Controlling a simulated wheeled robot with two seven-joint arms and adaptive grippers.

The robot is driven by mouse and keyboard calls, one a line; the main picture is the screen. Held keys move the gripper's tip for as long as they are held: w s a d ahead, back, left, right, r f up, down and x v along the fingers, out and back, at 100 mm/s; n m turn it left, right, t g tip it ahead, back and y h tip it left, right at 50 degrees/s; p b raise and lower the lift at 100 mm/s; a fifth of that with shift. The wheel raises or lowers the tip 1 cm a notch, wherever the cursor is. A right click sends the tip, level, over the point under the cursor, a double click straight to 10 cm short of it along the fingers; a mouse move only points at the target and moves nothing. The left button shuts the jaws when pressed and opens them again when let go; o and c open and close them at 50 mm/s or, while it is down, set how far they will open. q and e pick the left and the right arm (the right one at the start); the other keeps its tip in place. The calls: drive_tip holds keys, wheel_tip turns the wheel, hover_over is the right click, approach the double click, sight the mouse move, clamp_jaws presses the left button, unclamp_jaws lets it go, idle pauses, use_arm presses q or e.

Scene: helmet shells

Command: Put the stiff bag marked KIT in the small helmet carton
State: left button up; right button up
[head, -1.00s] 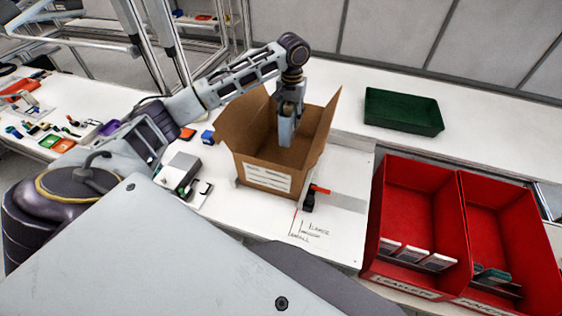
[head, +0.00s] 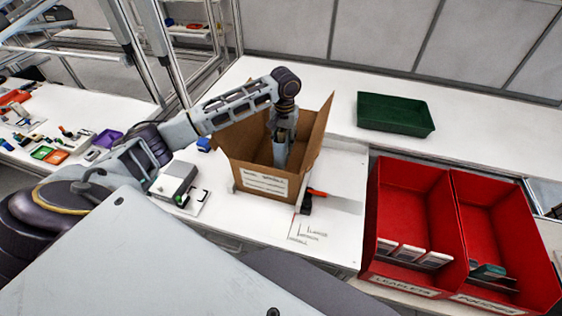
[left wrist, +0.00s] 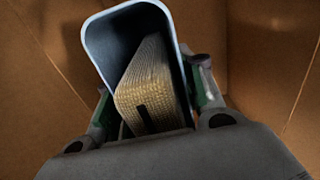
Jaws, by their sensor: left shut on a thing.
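The open cardboard carton (head: 237,166) stands upright on the white bench, its flaps raised and a white label on its front. I cannot read its size. My left gripper (head: 281,146) points down inside the carton, shut on a pale grey-blue stiff bag (head: 281,160). In the left wrist view the bag (left wrist: 122,42) shows a rounded pale rim and a dark inside, with a tan ribbed piece between the fingers. The brown carton walls (left wrist: 270,65) surround it. The KIT mark is not visible, and I cannot tell whether the bag touches the carton floor. My right gripper is not in view.
A red-and-black tool (head: 307,203) lies at the carton's front right. Two red bins (head: 412,205) stand to the right. A green tray (head: 396,113) sits behind on the bench. A grey device (head: 174,181) is left of the carton. Bench behind the carton is clear.

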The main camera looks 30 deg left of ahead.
use_arm(q)
drive_tip(key=shift+f, duration=2.1)
drive_tip(key=shift+f+p, duration=0.3)
drive_tip(key=shift+f, duration=2.2)
drive_tip(key=o, duration=1.1)
drive_tip(key=shift+f, duration=0.1)
wheel_tip(320, 180, up, 12)
drive_tip(key=shift+r+b, duration=0.1)
drive_tip(key=shift+b, duration=0.35)
